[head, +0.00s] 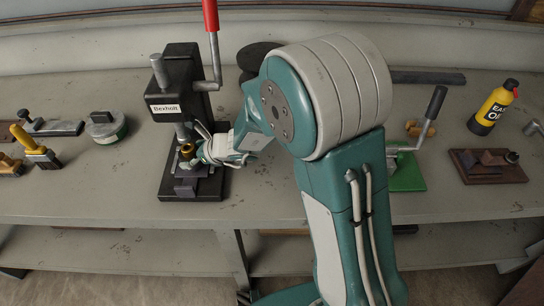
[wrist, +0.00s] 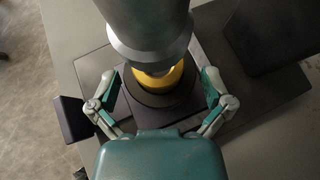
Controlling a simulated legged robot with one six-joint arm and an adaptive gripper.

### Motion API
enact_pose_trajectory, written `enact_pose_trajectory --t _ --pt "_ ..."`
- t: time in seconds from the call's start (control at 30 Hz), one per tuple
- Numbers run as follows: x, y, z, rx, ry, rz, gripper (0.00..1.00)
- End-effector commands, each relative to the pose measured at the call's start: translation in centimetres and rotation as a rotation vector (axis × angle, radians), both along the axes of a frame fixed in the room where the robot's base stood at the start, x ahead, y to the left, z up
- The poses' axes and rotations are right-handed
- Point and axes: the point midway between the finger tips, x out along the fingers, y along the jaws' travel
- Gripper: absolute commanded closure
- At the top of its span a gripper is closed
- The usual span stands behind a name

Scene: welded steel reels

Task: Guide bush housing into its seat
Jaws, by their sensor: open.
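A black bench press (head: 180,90) labelled "Bexholt" stands on the workbench. Under its ram is a yellow round part (head: 187,150), which looks like the bush housing. In the wrist view the yellow part (wrist: 162,82) shows as a curved rim below the grey ram (wrist: 150,35), which hides much of it. It is over a dark round piece (wrist: 160,98) on a dark square block; I cannot tell how deep it sits. My gripper (head: 196,150) is at the press from the right. In the wrist view my gripper (wrist: 159,78) is open, with a finger apart on either side of the yellow part.
The press's red-handled lever (head: 211,20) rises beside my arm. A green-based tool (head: 405,170) and an oil bottle (head: 493,107) are to the right. A round green-and-grey tin (head: 106,128) and yellow clamps (head: 38,150) are left. Bench left of the press is partly clear.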

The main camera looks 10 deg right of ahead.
Motion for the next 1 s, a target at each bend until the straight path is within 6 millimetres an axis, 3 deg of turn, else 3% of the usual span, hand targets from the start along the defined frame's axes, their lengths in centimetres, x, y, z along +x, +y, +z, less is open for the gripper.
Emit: enact_pose_trajectory --t 1.0 --pt "-1.0 -1.8 2.0 0.014 -0.015 0.001 0.00"
